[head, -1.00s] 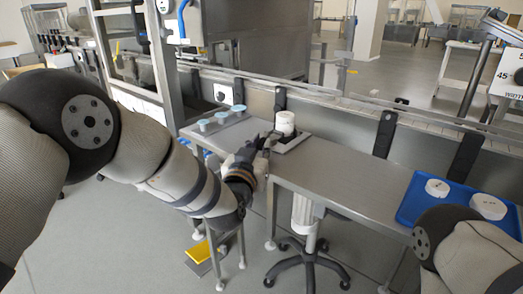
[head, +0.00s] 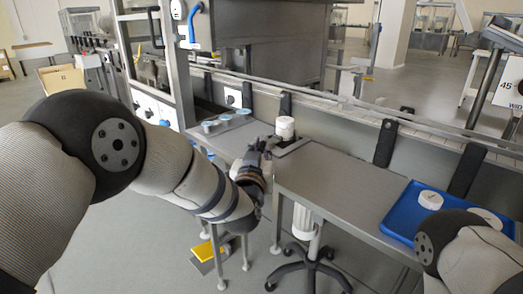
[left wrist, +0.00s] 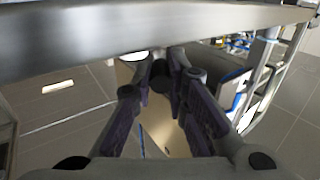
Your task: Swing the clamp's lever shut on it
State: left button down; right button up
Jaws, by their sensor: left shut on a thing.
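A white cylindrical tub (head: 285,125) stands upright at the back of the steel table, on the small metal clamp fixture (head: 291,146). My left gripper (head: 266,148) is just left of and in front of the tub. In the left wrist view its dark fingers (left wrist: 170,72) close around a small dark rounded piece, which looks like the knob of the clamp's lever (left wrist: 159,78). Most of the lever is hidden by the gripper, so its angle and whether the clamp touches the tub cannot be told. My right gripper is out of view.
A blue tray (head: 405,210) with white round tubs lies at the table's right. A conveyor rail runs behind the table. The tabletop (head: 340,183) between fixture and tray is clear.

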pick_arm(q)
jog(key=c, duration=1.6)
grip_release()
jog(key=shift+w, duration=0.1)
jog(key=shift+o, duration=0.2)
